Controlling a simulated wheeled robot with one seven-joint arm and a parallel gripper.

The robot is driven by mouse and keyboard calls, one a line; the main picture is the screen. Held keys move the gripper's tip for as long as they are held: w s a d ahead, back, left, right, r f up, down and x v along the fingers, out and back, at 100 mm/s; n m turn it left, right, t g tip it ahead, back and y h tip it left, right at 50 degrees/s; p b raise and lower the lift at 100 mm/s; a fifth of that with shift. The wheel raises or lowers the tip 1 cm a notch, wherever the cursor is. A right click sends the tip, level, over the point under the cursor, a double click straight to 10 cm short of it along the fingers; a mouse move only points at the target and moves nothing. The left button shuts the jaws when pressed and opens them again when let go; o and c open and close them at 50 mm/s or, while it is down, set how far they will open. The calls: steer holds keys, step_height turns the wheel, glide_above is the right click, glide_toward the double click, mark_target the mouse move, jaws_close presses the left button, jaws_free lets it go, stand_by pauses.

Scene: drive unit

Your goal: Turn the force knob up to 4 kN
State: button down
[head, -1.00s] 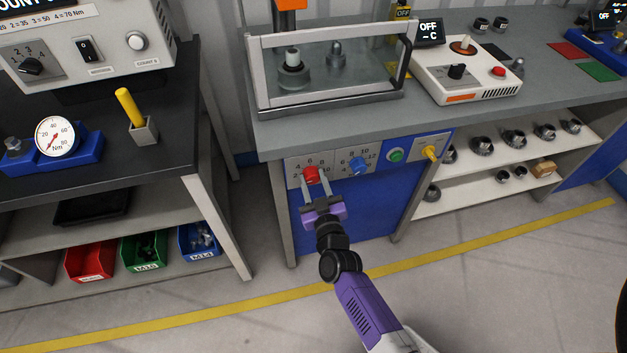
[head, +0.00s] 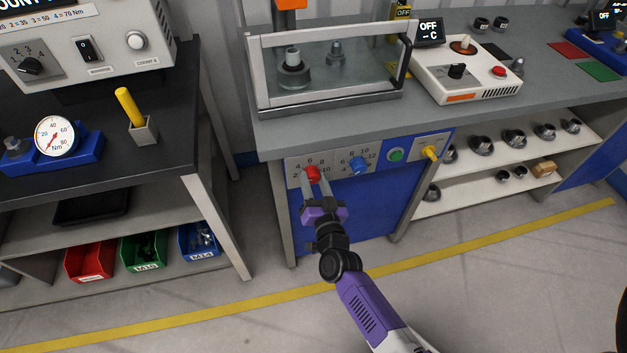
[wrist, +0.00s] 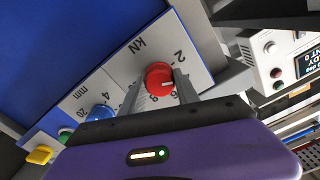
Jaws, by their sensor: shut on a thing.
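The red force knob (head: 312,174) is on the front panel below the bench, with kN numerals around it. My gripper (head: 314,180) reaches it from the front, one finger on each side, and is shut on it. In the wrist view the red knob (wrist: 159,77) sits between the fingertips of my gripper (wrist: 160,84). Its white mark points right, toward the right finger. The "2" shows above that finger; the finger hides part of the scale, so I cannot tell the exact setting.
A blue mm knob (head: 358,165), a green button (head: 396,155) and a yellow switch (head: 430,152) sit to the right on the same panel. A clear guard (head: 330,75) stands on the bench above. The dark table (head: 75,185) is at left. Floor in front is free.

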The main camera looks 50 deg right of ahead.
steer(key=shift+m, duration=1.6)
steer(key=c, duration=0.9)
jaws_free()
steer(key=b+v, duration=0.1)
steer(key=v, duration=0.7)
steer(key=shift+w, duration=0.1)
